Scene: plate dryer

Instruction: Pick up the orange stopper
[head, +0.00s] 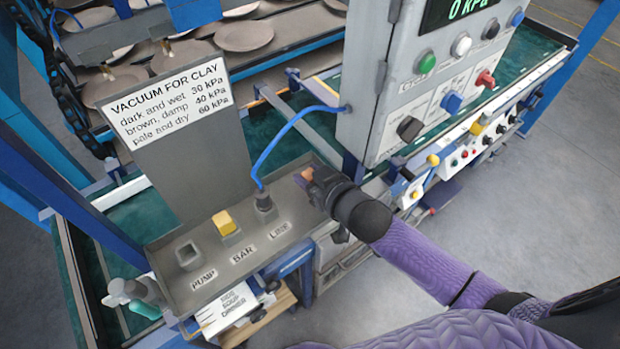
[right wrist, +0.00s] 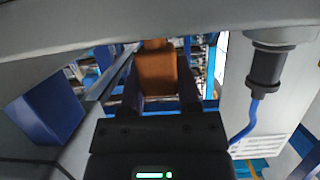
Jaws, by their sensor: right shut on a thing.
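My right gripper (head: 312,184) is over the right end of the grey socket panel, just right of the LINE socket. It is shut on the orange stopper (right wrist: 157,75), which shows between its two dark fingers in the right wrist view. In the head view only a small orange patch of the stopper (head: 307,173) shows at the fingertips. I cannot tell whether the stopper touches the panel. My left gripper is not in view.
The grey panel (head: 262,243) has sockets marked PUMP, BAR and LINE. A yellow block (head: 224,223) stands at BAR, and a blue hose (head: 277,137) plugs into LINE. A sign stands behind. A control box (head: 366,75) with buttons rises close behind my right gripper.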

